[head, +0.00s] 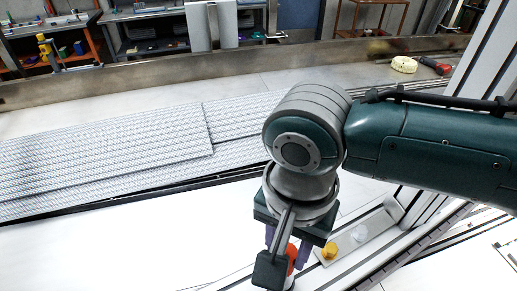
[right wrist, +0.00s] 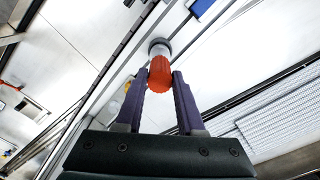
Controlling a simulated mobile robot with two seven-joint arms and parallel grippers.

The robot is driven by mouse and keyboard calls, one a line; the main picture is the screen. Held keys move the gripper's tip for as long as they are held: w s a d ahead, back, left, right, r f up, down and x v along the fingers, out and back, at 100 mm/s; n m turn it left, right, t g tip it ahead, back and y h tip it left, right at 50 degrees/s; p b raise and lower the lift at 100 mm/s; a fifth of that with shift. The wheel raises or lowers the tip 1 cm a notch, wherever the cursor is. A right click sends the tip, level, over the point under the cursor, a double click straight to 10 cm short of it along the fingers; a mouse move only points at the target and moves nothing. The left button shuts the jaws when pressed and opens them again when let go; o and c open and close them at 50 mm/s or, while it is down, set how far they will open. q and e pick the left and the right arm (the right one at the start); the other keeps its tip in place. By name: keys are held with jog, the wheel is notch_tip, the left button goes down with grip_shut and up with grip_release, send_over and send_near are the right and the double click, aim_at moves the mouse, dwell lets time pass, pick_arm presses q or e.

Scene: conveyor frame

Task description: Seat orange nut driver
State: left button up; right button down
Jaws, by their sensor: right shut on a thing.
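The orange nut driver (right wrist: 160,76) is between the two purple fingers of my right gripper (right wrist: 160,82) in the right wrist view. The gripper is shut on its orange, ribbed part. A pale section with a dark grey round end (right wrist: 159,48) extends beyond the fingertips. In the head view, the orange part (head: 292,256) shows partly behind my right gripper (head: 286,258), low in the picture. I cannot tell whether the driver touches anything below it. My left gripper is in neither view.
A metal strip (head: 378,224) beside the gripper carries a yellow knob-like piece (head: 330,250) and a pale one (head: 359,235). Grey ribbed conveyor panels (head: 110,150) lie to the left. A red-and-black tool (head: 432,65) and a cream ring-shaped thing (head: 403,64) sit far right.

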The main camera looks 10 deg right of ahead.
jog(key=shift+f, duration=0.1)
jog(key=shift+f+b, duration=0.45)
jog(key=shift+f, duration=0.05)
jog(key=shift+f+b, duration=0.6)
jog(key=shift+f, duration=0.3)
jog(key=shift+c, duration=2.2)
grip_release()
